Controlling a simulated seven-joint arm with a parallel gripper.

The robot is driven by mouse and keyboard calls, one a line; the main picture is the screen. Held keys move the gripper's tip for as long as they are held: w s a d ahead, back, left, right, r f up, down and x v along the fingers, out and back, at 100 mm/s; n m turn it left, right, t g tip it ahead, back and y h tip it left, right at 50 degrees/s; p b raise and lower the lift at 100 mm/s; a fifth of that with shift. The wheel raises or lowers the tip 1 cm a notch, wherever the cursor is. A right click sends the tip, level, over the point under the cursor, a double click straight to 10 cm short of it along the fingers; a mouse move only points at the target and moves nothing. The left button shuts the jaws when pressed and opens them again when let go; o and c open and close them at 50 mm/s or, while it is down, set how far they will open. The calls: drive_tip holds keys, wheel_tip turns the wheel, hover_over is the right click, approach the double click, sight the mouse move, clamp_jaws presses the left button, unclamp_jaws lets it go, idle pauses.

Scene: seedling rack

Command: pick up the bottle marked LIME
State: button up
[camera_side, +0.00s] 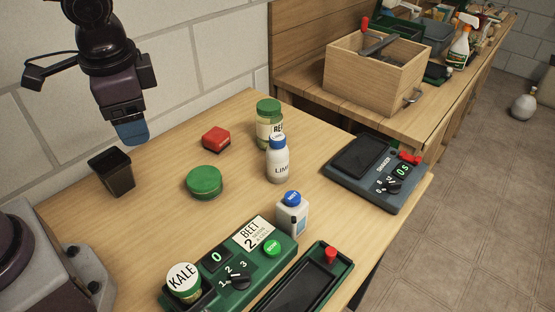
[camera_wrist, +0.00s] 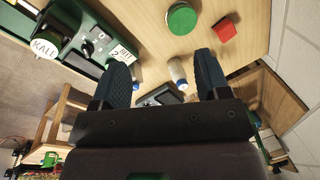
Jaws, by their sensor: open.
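The LIME bottle (camera_side: 278,163) is white with a blue cap and stands upright on the wooden table in the side view. In the wrist view, what looks like the LIME bottle (camera_wrist: 177,72) shows between the fingers, farther off. My gripper (camera_side: 131,134) is open and empty, high at the left of the side view, well apart from the bottle. Its two blue fingers (camera_wrist: 162,78) are spread in the wrist view.
A square white bottle (camera_side: 292,215) with a blue cap stands nearer the camera, by a green device (camera_side: 226,268) holding a KALE jar (camera_side: 184,281).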

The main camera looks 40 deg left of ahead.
drive_tip(key=w+f+m+y, duration=0.4)
drive_tip(key=w+f+m, duration=0.1)
drive_tip(key=w+f, duration=0.15)
drive_tip(key=m+t+y, duration=0.6)
drive_tip(key=m+t, duration=0.5)
drive_tip(key=m, duration=0.6)
hover_over(278, 140)
drive_tip(key=v, duration=0.2)
wheel_tip(278, 140, down, 4)
drive_tip(key=shift+g+h, duration=0.3)
drive_tip(key=shift+w+a+f, duration=0.55)
drive_tip(key=shift+a+f, duration=0.05)
drive_tip(key=shift+f, duration=0.7)
drive_tip(key=shift+w+a+f, duration=0.55)
drive_tip(key=shift+w+f, duration=0.05)
drive_tip(key=shift+f, duration=0.65)
drive_tip(key=shift+w+a+f, duration=0.55)
drive_tip(key=shift+a+f, duration=0.05)
drive_tip(key=shift+f, duration=0.7)
clamp_jaws()
drive_tip(key=shift+r, duration=0.15)
